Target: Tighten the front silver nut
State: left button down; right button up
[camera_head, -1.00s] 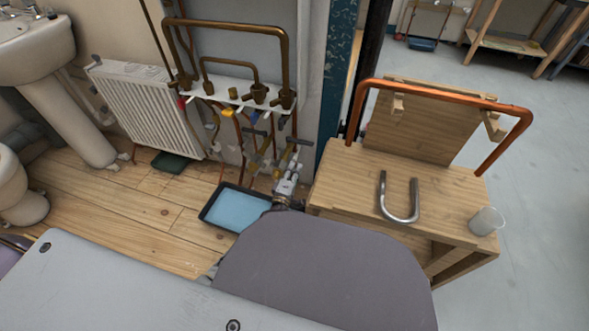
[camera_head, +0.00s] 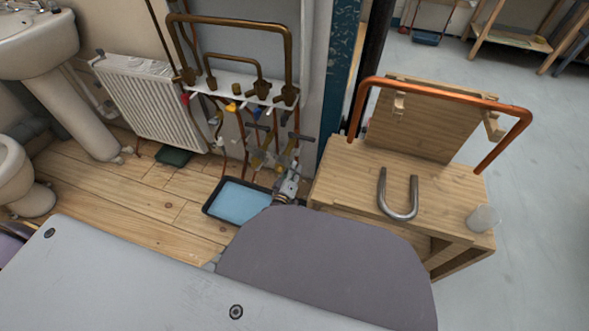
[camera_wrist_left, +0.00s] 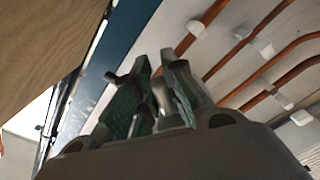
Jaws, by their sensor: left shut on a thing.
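My left gripper (camera_head: 289,178) is at the front valve (camera_head: 294,150) of the pipe assembly, low beside the wooden bench. In the left wrist view, its green-padded fingers (camera_wrist_left: 152,100) are closed around a small silver part (camera_wrist_left: 161,96), which appears to be the front silver nut. The fingers mostly hide the nut, and its thread cannot be made out. A second valve (camera_head: 259,158) with a T-handle stands just to the left. My right gripper is not in view.
A blue tray (camera_head: 238,203) lies on the floor left of the gripper. The wooden bench (camera_head: 340,185) stands close on the right, bearing a U-shaped metal pipe (camera_head: 399,213) and a clear cup (camera_head: 484,219). A white radiator (camera_head: 150,105) is at the left wall.

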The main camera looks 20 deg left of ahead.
pick_arm(q)
jog(key=c, duration=1.5)
grip_release()
jog(key=shift+o, duration=0.2)
